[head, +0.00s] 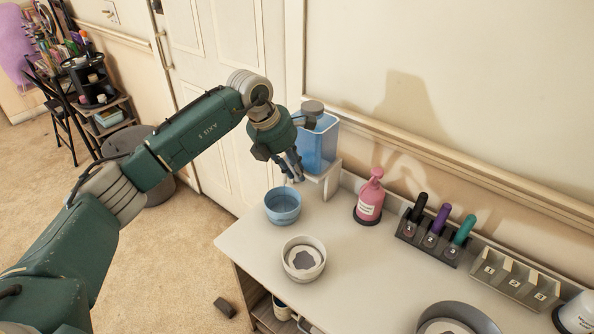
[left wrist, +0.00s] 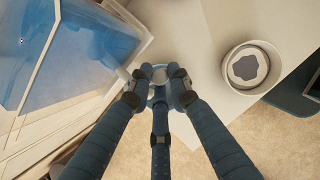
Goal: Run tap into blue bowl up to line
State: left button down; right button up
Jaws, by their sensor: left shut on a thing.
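The blue bowl (head: 283,208) stands upright on the white counter, below the front of a clear tank (head: 318,146) of blue liquid. The tank sits on a small raised stand. My left gripper (head: 293,174) is in front of the tank, above the bowl, with its fingers pointing down. In the left wrist view the left gripper (left wrist: 160,76) is closed around a small pale part beside the tank (left wrist: 80,48), apparently its tap. My fingers hide most of it. I cannot make out a stream, a line or the level in the bowl.
A white bowl (head: 303,258) with a grey patch inside stands close in front of the blue bowl. A pink bottle (head: 370,198) and a rack of numbered pens (head: 433,238) stand to the right. The counter between them is clear.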

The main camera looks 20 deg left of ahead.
pick_arm(q)
jog(key=shift+r, duration=0.2)
jog(key=c, duration=1.7)
grip_release()
jog(key=shift+d, duration=0.1)
jog(key=shift+s, duration=0.15)
jog(key=v, duration=1.2)
